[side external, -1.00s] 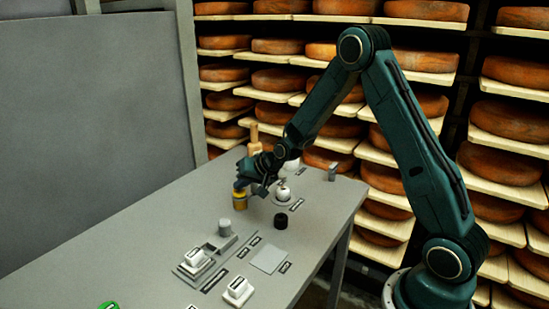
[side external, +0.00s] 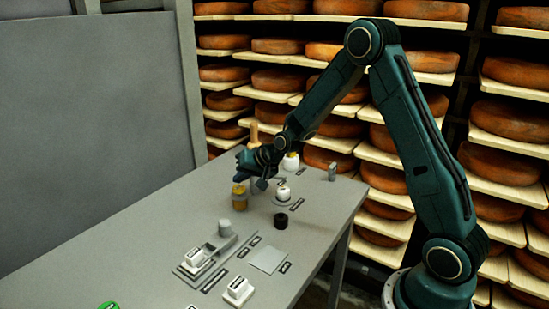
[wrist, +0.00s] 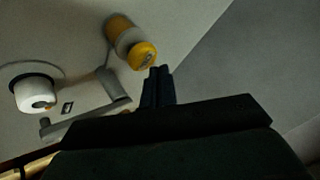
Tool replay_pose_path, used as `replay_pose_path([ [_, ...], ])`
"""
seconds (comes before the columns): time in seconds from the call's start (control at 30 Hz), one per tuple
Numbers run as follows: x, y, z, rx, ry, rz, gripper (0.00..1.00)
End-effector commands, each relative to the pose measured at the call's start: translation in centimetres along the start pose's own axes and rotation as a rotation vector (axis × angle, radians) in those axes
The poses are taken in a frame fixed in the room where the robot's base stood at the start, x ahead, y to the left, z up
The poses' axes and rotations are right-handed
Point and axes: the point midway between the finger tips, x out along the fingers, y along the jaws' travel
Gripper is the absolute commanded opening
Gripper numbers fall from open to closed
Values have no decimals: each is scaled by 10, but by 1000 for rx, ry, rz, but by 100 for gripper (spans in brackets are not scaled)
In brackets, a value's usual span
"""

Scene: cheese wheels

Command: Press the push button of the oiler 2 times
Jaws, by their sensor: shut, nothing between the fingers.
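A small yellow and grey upright piece with a yellow top, which looks like the oiler with its push button (side external: 239,199), stands on the grey table. In the wrist view the oiler (wrist: 121,30) shows its round yellow button end (wrist: 143,55) just beyond my fingertips. My gripper (side external: 240,177) is a little above the button, with a small gap in the side view. It also shows in the wrist view (wrist: 158,75), where its dark fingers are together and empty. The label text is too small to read.
A grey fixture with a cylinder (side external: 224,228) and white blocks (side external: 238,290) are nearer the front. Cheese shelves (side external: 420,75) stand behind; a grey panel (side external: 85,140) is at left.

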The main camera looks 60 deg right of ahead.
Motion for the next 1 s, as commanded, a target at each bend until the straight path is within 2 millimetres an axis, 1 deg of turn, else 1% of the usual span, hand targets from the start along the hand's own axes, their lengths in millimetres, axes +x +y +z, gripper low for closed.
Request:
replay_pose_path([
  [0.57,-4,-3,-4,0,2,-1,0],
  [1.0,-25,-18,-18,-1,3,-2,0],
])
